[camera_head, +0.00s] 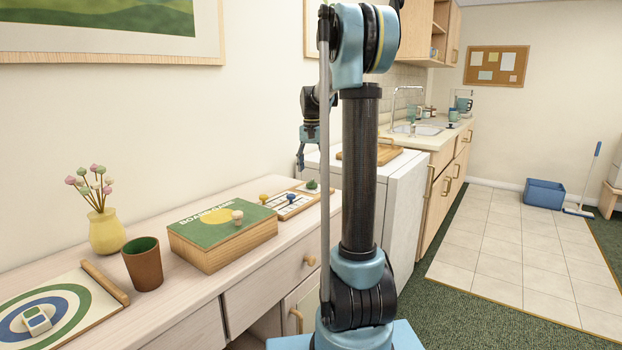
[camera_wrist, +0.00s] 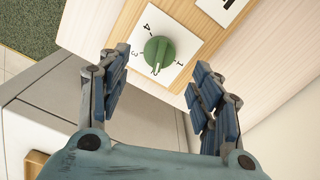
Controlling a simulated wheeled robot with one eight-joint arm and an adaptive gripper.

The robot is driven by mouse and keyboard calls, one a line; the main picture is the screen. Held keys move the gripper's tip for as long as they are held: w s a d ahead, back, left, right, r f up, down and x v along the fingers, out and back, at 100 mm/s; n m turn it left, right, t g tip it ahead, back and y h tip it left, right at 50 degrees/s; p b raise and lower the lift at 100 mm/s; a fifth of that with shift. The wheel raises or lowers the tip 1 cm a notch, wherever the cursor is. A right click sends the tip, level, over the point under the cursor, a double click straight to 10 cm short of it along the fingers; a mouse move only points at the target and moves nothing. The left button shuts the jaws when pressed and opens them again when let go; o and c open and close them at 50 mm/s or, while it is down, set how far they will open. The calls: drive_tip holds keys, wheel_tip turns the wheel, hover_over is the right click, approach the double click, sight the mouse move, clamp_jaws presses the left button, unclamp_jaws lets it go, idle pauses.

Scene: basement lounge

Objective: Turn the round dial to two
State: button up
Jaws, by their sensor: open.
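The round green dial (camera_wrist: 158,48) sits on a white square plate (camera_wrist: 174,78) marked with numbers, on a wooden base. A pale pointer on the dial points toward the bottom of the wrist view. In the head view the dial (camera_head: 312,185) shows small on the light wooden cabinet top. My gripper (camera_wrist: 157,62) is open, with its blue fingers apart to the left and right of the dial in the wrist view. It looks apart from it. In the head view my gripper (camera_head: 301,162) hangs above the cabinet's far end.
A board game box (camera_head: 225,240), brown cup (camera_head: 143,264), yellow vase (camera_head: 107,231) and target board (camera_head: 75,290) stand nearer on the cabinet (camera_head: 190,295). A white appliance (camera_head: 398,205) stands beyond the cabinet.

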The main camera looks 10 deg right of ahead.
sight(312, 180)
wheel_tip(312, 180, up, 6)
drive_tip(key=shift+r, duration=0.2)
idle(0.3)
drive_tip(key=s+f+n, duration=0.1)
drive_tip(key=s+f, duration=0.1)
drive_tip(key=s, duration=1)
drive_tip(key=s+f+n+t, duration=0.1)
drive_tip(key=s+f+n, duration=0.1)
drive_tip(key=s+f, duration=0.8)
drive_tip(key=s+f+n+t, duration=0.1)
drive_tip(key=s+f+n, duration=0.1)
drive_tip(key=s+f, duration=0.9)
drive_tip(key=s, duration=0.7)
drive_tip(key=shift+a+f, duration=0.15)
drive_tip(key=shift+f, duration=0.1)
drive_tip(key=shift+s, duration=0.1)
